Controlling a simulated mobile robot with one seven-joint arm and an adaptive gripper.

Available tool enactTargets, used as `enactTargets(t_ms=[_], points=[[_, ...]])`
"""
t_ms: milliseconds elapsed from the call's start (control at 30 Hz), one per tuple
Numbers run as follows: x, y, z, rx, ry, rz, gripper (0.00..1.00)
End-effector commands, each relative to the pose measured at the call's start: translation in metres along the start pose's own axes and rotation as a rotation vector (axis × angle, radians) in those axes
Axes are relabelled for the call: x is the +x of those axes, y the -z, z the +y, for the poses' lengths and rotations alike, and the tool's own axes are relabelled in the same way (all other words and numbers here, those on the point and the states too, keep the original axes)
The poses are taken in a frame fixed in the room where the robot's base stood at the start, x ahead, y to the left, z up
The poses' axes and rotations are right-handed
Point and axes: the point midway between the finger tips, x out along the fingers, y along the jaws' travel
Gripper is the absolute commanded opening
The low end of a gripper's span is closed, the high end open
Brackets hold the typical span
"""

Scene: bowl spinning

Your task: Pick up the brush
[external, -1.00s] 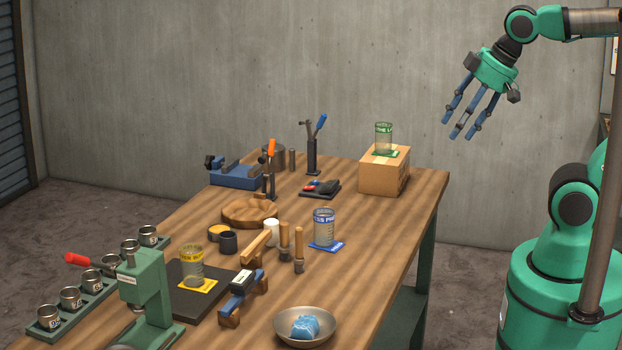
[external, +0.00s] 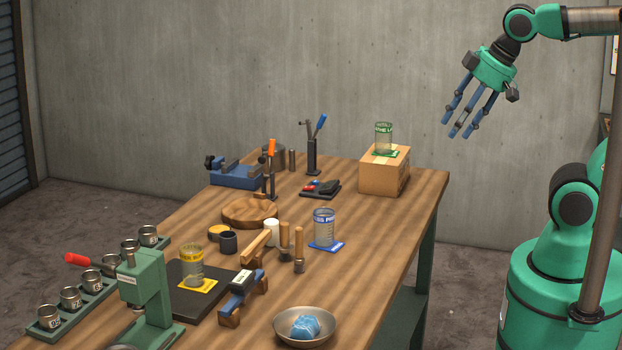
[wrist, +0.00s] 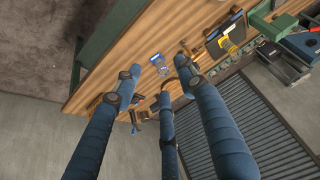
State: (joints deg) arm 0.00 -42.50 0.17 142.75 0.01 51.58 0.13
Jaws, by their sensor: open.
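Two upright wooden-handled tools that look like brushes stand near the middle of the workbench (external: 345,230). One is the left brush (external: 285,240), the other the right brush (external: 299,250), both with dark lower ends. I cannot tell which one is meant. They show small in the wrist view near a brush-like shape (wrist: 188,48). My gripper (external: 467,118) has three blue fingers, spread open and empty. It hangs in the air above and to the right of the bench, well away from the brushes. Its fingers (wrist: 155,85) fill much of the wrist view.
A blue-labelled glass jar (external: 324,228) stands right of the brushes. A wooden block (external: 257,246) and white cylinder (external: 271,232) are to their left. A metal bowl (external: 291,335) with a blue lump is in front. A cardboard box (external: 376,176) bears a green-labelled jar (external: 384,138).

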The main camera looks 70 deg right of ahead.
Motion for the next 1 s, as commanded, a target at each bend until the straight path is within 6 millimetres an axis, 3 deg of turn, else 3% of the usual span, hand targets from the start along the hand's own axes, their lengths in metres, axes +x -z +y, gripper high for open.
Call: enactTargets(t_ms=[233,467,767,1000], points=[[0.006,0.029,0.0,0.016,-0.001,-0.035,0.41],[0.024,0.078,0.001,0.045,-0.003,-0.091,0.41],[0.065,0.143,0.002,0.086,-0.009,-0.168,0.41],[0.111,0.189,0.003,0.119,-0.016,-0.23,0.41]])
